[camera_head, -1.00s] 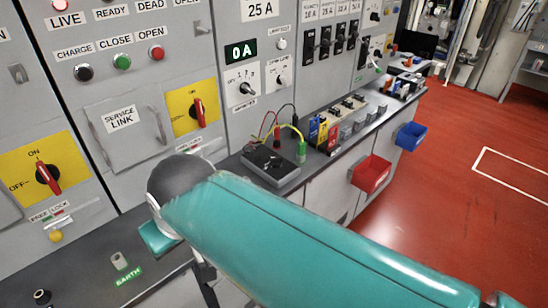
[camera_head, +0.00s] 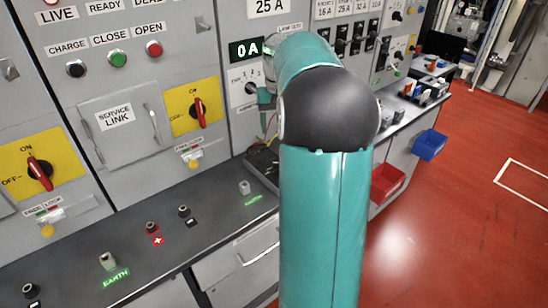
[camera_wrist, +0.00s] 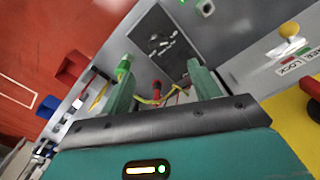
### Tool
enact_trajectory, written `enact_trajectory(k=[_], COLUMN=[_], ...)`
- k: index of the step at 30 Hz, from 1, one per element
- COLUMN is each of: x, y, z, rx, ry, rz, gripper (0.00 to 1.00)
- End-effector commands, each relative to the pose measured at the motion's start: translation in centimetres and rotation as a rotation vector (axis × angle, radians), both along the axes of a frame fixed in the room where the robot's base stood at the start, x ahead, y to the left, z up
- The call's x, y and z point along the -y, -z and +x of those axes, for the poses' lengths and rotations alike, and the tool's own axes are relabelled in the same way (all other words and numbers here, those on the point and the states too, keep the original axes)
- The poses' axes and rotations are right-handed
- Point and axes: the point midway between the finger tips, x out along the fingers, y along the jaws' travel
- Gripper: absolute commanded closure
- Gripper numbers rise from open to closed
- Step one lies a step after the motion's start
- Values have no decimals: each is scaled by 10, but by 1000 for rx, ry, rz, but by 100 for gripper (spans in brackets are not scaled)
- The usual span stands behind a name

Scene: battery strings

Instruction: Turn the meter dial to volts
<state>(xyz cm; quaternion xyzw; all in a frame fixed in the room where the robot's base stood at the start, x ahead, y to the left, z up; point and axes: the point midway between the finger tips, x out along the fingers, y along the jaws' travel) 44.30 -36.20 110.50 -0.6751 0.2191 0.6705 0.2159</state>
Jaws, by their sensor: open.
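The meter (camera_head: 262,168) is a dark box on the bench below the grey panel, mostly hidden behind my arm in the head view. In the wrist view the meter (camera_wrist: 152,38) shows its dark face beyond the fingertips; its dial markings are too small to read. My gripper (camera_wrist: 160,66) is open and empty, its two green fingers apart on either side of the view below the meter. In the head view only a little of it shows beside my arm. A red plug (camera_wrist: 157,86) and a yellow lead (camera_wrist: 148,100) show between the fingers.
The panel has a rotary switch (camera_head: 249,88) under the 0 A display (camera_head: 245,49), and a yellow-plated red handle (camera_head: 198,113). Red (camera_head: 387,184) and blue (camera_head: 430,145) bins hang off the bench front. The near-left bench has several terminals.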

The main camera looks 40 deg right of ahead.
Motion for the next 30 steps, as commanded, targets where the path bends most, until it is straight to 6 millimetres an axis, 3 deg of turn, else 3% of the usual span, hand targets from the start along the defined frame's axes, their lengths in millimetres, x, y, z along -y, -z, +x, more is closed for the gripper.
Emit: enact_trajectory(k=[8,24,30], x=[7,10,10], y=[26,126,140], z=[-1,-1,-1], rx=[-7,-6,-4], ry=[10,9,10], rz=[9,8,5], gripper=[38,38,38])
